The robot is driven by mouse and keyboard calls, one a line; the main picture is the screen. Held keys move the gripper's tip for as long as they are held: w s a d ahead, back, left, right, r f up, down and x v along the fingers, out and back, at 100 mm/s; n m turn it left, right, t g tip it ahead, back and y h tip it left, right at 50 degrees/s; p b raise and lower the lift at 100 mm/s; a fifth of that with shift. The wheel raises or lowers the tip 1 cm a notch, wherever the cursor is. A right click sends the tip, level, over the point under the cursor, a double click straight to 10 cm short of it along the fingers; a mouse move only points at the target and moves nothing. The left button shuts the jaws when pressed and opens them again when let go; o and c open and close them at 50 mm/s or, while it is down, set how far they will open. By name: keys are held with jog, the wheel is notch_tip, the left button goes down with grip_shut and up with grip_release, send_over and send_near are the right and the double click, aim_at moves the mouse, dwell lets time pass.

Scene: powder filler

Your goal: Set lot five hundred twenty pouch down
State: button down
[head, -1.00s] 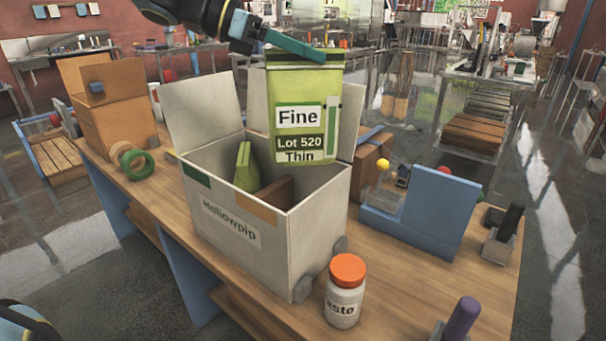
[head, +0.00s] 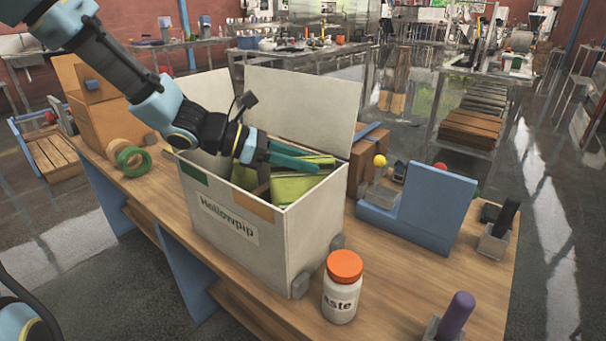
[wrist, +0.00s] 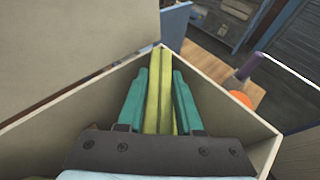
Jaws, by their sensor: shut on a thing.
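The lime-green lot 520 pouch (head: 298,186) is down inside the pale box labelled Hollowpip (head: 240,240), near its right end. Its printed face is hidden behind the box wall. My gripper (head: 318,166) reaches into the box from the left, with teal fingers shut on the pouch's top. In the wrist view the pouch (wrist: 159,90) stands edge-on between the two fingers (wrist: 160,95). Another green pouch (head: 244,175) stands at the left in the box, partly behind my arm. A brown divider (head: 264,192) shows between them.
The box's flaps (head: 300,100) stand open. A white jar with an orange lid (head: 342,288) stands in front of the box's right end. A blue stand (head: 425,208) is to the right.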

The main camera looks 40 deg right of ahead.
aim_at(302, 175)
jog(key=shift+f, duration=1.75)
jog(key=c, duration=0.6)
grip_release()
jog(key=shift+o, duration=0.2)
jog(key=shift+w, duration=0.1)
jog(key=b+v, duration=0.1)
jog(key=v, duration=1.1)
